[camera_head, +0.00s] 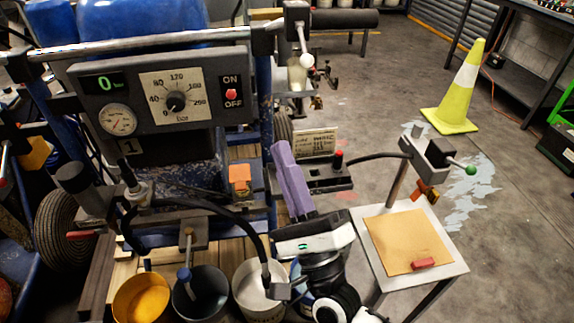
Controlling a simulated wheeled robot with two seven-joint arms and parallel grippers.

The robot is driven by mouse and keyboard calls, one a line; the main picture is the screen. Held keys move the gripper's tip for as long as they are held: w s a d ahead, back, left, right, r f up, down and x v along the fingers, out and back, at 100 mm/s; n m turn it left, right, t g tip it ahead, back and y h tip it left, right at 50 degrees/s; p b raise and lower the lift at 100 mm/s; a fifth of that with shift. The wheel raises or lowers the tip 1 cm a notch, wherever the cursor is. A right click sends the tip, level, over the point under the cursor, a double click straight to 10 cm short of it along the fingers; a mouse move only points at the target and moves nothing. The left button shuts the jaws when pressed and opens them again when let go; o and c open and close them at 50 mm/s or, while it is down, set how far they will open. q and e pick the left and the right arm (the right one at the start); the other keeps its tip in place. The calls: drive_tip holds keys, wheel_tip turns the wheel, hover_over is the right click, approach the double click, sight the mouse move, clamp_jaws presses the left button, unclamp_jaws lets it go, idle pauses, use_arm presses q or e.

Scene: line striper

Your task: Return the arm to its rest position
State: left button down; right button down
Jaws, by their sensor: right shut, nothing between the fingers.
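My right gripper (281,150) shows near the middle of the view, with purple fingers pointing up and away from me. Its fingers are together and hold nothing. My right arm, black and white, rises from the bottom edge and hides part of what lies behind it. The striper's control panel (160,103) is at the upper left, with a green display reading 0, a gauge, a dial and an ON/OFF switch. My left gripper is not in view.
Buckets of yellow (141,298), dark (200,293) and white (258,290) paint stand in front. A small table (451,268) with a tan board and red block is at right, beside a post-mounted lever with a green knob (471,171).

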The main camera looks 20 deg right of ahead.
drive_tip(key=shift+s, duration=0.45)
drive_tip(key=s+f+n+g, duration=0.35)
drive_tip(key=f+n, duration=0.25)
drive_tip(key=f, duration=0.4)
drive_tip(key=s+f+n+g+y, duration=0.1)
drive_tip(key=s+f+n+g, duration=0.1)
drive_tip(key=f+n+g, duration=0.45)
drive_tip(key=s+f+n+g, duration=0.2)
drive_tip(key=f+n, duration=0.4)
drive_tip(key=f, duration=0.6)
drive_tip(key=s+d+f+n+g+h, duration=0.2)
drive_tip(key=s+d+f+n+g, duration=0.2)
drive_tip(key=s+f, duration=0.4)
drive_tip(key=shift+s+d+f+n+g, duration=0.3)
drive_tip(key=shift+d+f+n, duration=0.35)
drive_tip(key=shift+f, duration=0.3)
